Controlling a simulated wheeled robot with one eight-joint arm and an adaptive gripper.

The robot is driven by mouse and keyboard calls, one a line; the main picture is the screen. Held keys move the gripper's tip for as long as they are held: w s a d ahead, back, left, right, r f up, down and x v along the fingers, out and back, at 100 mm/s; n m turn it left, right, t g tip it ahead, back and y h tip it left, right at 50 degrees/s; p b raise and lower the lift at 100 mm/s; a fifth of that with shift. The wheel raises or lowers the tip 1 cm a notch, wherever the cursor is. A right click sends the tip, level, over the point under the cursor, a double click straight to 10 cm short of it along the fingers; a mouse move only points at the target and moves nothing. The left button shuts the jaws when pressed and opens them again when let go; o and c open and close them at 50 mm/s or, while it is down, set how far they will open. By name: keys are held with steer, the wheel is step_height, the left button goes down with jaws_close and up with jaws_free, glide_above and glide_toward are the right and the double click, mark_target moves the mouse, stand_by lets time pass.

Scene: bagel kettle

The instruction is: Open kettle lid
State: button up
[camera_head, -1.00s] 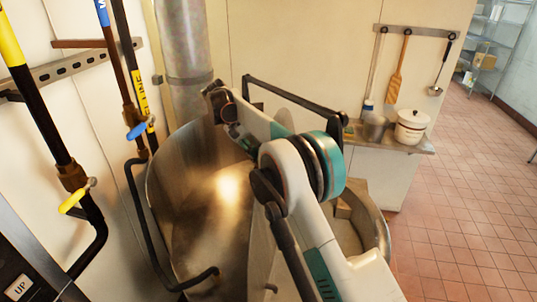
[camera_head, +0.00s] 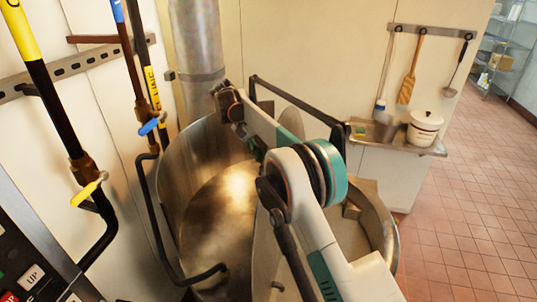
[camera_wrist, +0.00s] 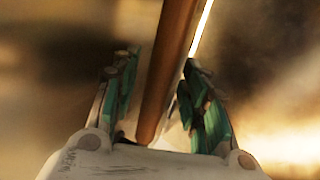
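The large steel kettle (camera_head: 165,190) stands in the middle of the head view, its shiny curved metal wide in view. A pale metal panel (camera_head: 264,255), which looks like the lid on edge, shows partly behind my arm; the arm hides much of it, so I cannot tell its exact angle. In the wrist view my gripper (camera_wrist: 158,95) has its two green-padded fingers apart. A brown bar-like edge (camera_wrist: 170,65) runs between them, with visible gaps on both sides. I cannot tell for sure which part this edge is.
A black bar frame (camera_head: 300,97) rises behind my arm. Pipes with a blue valve handle (camera_head: 152,124) and a yellow valve handle (camera_head: 88,189) stand at left, above a button panel (camera_head: 32,278). A shelf with a white pot (camera_head: 424,130) is at right. The tiled floor (camera_head: 465,210) there is clear.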

steer(key=shift+r, duration=5.05)
